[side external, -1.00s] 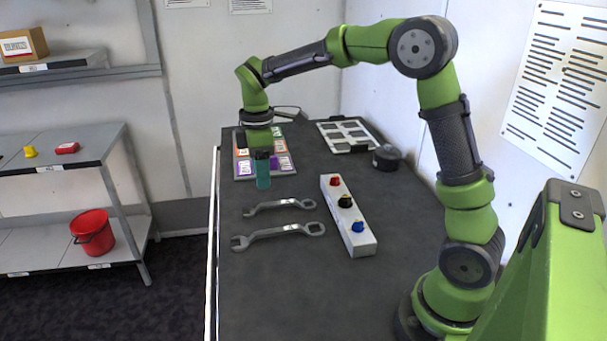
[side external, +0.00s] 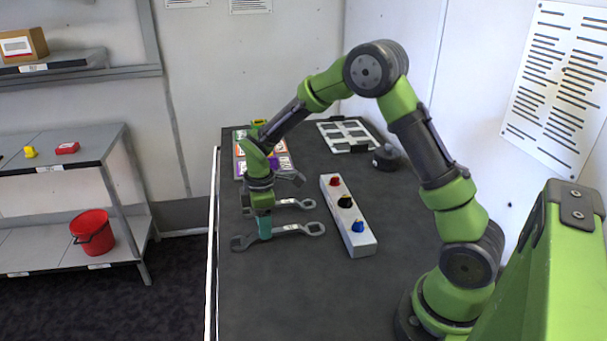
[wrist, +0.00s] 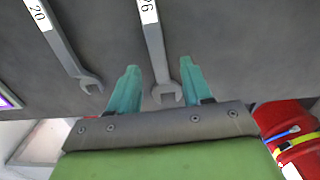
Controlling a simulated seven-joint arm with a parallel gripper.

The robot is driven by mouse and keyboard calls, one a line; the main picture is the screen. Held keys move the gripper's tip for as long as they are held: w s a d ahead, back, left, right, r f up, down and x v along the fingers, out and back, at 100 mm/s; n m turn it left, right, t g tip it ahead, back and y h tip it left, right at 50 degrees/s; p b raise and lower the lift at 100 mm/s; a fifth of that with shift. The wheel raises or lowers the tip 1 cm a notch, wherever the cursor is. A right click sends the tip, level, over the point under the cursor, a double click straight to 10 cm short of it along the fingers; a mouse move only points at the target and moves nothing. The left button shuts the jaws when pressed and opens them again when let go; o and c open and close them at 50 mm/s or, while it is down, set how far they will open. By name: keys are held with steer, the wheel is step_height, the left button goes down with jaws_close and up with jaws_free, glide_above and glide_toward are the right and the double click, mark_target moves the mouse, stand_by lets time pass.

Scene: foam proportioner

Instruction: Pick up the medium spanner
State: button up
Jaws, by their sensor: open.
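The nearer, larger spanner (side external: 293,229) shows in the wrist view as the middle spanner (wrist: 154,45), with a white label. The farther, smaller spanner (side external: 290,203) shows at the wrist view's left (wrist: 65,45), labelled 20. My gripper (side external: 265,234) is low over the left part of the nearer spanner, hiding some of its handle. In the wrist view, my teal fingers (wrist: 160,68) are open, with that spanner's open-jaw end between them. I cannot tell whether they touch it.
A white box with red, black and blue knobs (side external: 349,217) stands right of the spanners. Behind are a tray of coloured cards (side external: 286,163), a framed panel (side external: 347,135) and a dark round object (side external: 386,158). The table's front area is clear.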

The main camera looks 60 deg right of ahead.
step_height(320, 180, down, 2)
steer(key=shift+f, duration=0.1)
jaws_close()
stand_by(0.5)
step_height(320, 180, up, 10)
stand_by(0.3)
